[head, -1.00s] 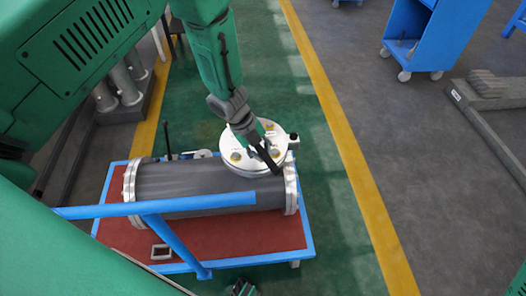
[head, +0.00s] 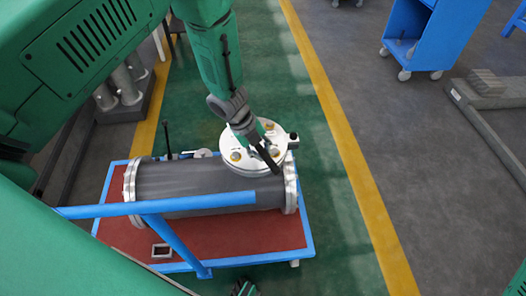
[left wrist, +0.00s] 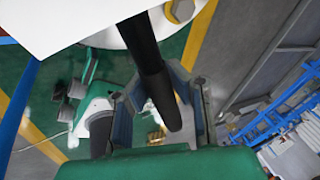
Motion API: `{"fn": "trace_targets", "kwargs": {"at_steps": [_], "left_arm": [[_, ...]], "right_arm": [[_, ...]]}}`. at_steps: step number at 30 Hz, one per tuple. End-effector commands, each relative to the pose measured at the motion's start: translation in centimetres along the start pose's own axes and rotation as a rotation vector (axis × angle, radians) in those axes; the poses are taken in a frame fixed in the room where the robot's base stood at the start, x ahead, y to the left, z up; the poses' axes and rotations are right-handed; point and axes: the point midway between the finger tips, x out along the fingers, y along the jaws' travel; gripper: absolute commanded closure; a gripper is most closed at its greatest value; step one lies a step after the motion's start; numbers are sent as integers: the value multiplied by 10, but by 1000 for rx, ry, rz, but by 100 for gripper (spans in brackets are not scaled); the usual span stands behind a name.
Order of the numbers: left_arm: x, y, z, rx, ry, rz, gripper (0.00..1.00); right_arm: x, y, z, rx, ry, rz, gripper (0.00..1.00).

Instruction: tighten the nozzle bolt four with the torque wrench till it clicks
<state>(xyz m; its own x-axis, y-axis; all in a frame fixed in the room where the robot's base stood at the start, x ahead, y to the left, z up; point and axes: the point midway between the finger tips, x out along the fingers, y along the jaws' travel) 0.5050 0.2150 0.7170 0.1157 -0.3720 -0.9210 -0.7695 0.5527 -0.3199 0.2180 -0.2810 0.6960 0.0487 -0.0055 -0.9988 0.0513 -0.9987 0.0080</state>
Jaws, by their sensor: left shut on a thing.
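The torque wrench shows as a black round handle (left wrist: 155,80) between the jaws in the left wrist view. My left gripper (head: 264,156) is shut on it, above the white round nozzle flange (head: 240,162). Brass-coloured bolts sit on this flange, one at the left (head: 235,156) and one beside the gripper (head: 274,152). The flange also shows in the left wrist view (left wrist: 70,20), with a bolt head (left wrist: 182,10) at its edge. The wrench's working end is hidden, so I cannot tell whether it is seated on a bolt. I do not see my right gripper clearly.
The dark grey shell (head: 190,185) lies on a red-topped, blue-edged cart (head: 225,238). A blue rail (head: 150,208) crosses in front of it. A blue trolley (head: 412,45) stands at the back right. The floor right of the cart is clear.

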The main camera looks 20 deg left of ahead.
Motion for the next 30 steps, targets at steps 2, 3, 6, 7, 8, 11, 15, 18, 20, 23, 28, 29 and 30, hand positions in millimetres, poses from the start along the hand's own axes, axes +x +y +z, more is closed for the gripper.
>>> {"fn": "trace_targets", "kwargs": {"at_steps": [2,3,6,7,8,11,15,18,20,23,28,29,30], "left_arm": [[1,0,1,1,-1,-1,100],[2,0,1,1,-2,-1,100],[4,1,2,1,-2,-1,100],[5,1,2,1,-2,-2,100],[6,1,2,1,-2,-2,100],[8,2,2,1,-2,-2,100],[11,3,3,1,-1,-2,100],[13,4,4,1,-1,-1,100],[14,4,4,1,-1,-1,100],[16,5,4,1,-1,-1,100],[20,6,5,1,-1,-1,100],[21,6,6,1,-1,-1,100],[22,7,6,1,-1,-1,100]], "right_arm": [[1,0,0,0,0,0,55],[2,0,0,0,0,0,55],[3,0,0,0,0,0,55],[4,0,0,0,0,0,55],[4,0,0,0,0,0,55],[5,0,0,0,0,0,55],[7,0,0,0,0,0,55],[8,0,0,0,0,0,55],[9,0,0,0,0,0,55],[10,0,1,0,0,0,55],[13,0,1,0,0,0,55],[13,0,1,0,0,0,55],[14,0,1,0,0,0,55]]}}
